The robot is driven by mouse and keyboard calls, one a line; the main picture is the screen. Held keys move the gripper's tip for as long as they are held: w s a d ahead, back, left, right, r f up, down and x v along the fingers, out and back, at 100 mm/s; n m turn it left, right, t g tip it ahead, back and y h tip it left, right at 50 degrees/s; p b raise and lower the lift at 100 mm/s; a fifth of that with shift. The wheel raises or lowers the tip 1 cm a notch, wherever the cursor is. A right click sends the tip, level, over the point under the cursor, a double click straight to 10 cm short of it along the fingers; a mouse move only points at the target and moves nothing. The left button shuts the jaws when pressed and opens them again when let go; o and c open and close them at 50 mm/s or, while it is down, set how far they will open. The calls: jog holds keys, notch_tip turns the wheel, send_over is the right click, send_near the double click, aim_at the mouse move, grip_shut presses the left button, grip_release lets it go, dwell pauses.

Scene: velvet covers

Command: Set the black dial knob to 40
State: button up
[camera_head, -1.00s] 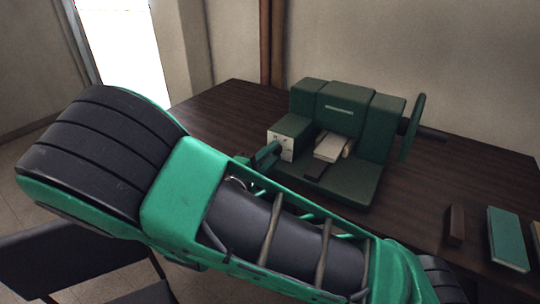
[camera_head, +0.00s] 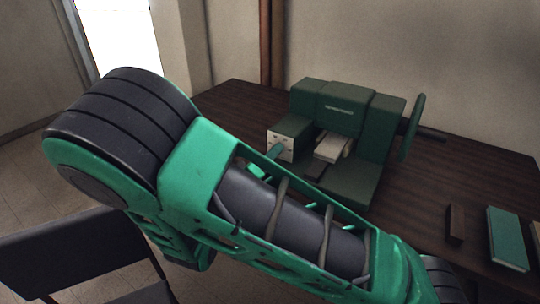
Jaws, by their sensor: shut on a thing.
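The green machine (camera_head: 335,110) stands on the dark wooden table. On its left front is a small white dial panel (camera_head: 287,140) with markings too small to read. The tip of my gripper (camera_head: 276,152) shows as a teal piece reaching up to this panel from the lower left. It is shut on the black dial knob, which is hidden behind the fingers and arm. The knob's setting cannot be read. My large teal and black arm covers much of the foreground.
A pale block (camera_head: 333,148) lies in the middle of the machine, with a handwheel (camera_head: 412,128) on its right side. A brown block (camera_head: 456,224) and a teal book (camera_head: 507,238) lie at the table's right. A dark chair (camera_head: 75,250) stands at lower left.

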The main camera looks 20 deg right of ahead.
jog(key=shift+s+f+m, duration=0.1)
jog(key=shift+f+m, duration=0.15)
jog(key=shift+m, duration=0.05)
dwell(0.4)
jog(key=o, duration=1)
jog(key=shift+o, duration=0.2)
jog(key=shift+r, duration=0.1)
jog(key=shift+a, duration=0.1)
jog(key=v, duration=1)
jog(key=shift+a, duration=0.25)
jog(key=shift+s, duration=0.2)
